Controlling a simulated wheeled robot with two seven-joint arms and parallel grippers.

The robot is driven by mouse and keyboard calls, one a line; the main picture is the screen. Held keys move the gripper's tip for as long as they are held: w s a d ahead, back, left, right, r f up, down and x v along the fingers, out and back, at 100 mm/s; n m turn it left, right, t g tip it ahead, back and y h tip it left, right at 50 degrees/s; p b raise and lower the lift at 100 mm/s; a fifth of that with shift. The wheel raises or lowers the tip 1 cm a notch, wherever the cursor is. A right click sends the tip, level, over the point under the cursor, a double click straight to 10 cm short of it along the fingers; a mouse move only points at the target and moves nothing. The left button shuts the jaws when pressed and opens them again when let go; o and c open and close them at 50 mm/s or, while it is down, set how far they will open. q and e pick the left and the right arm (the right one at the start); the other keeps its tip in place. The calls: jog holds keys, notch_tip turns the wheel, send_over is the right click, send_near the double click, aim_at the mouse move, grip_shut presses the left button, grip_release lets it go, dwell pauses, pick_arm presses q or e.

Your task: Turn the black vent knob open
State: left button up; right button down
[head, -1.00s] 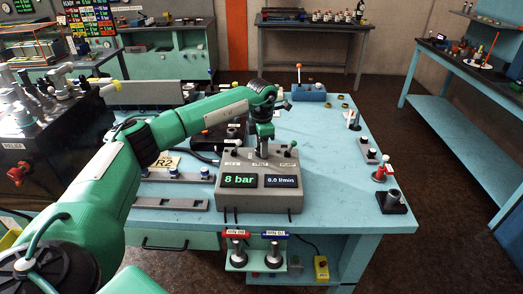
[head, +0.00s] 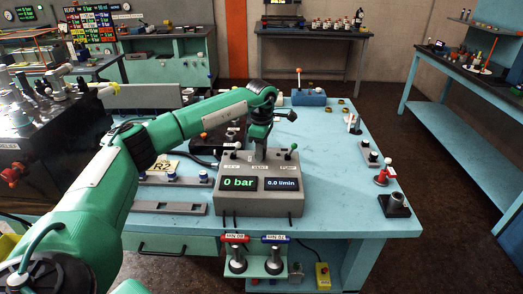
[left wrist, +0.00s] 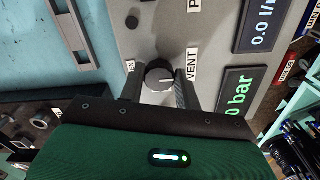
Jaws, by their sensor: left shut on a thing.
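The black vent knob (left wrist: 159,74) sits on the grey test box (head: 258,203), beside a label reading VENT in the left wrist view. A white pointer line shows on its top. My left gripper (left wrist: 159,86) is shut on the knob, one finger on each side. In the head view my left gripper (head: 260,150) points down onto the top of the box and hides the knob. The left display (head: 238,183) reads 0 bar and the right display (head: 282,183) reads 0.0 l/min. My right gripper is not in view.
A green-tipped lever (head: 293,147) stands at the box's right rear. A grey rail with blue-topped fittings (head: 172,178) lies left of the box. The table's right middle (head: 335,160) is clear.

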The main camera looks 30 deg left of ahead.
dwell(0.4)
pick_arm(q)
jog(key=o, duration=1)
jog(key=shift+c, duration=0.2)
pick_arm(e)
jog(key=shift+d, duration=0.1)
pick_arm(q)
notch_tip(320, 180, up, 5)
jog(key=shift+w+f+b, duration=0.1)
jog(key=shift+b, duration=0.5)
notch_tip(320, 180, up, 9)
jog(key=b, duration=0.1)
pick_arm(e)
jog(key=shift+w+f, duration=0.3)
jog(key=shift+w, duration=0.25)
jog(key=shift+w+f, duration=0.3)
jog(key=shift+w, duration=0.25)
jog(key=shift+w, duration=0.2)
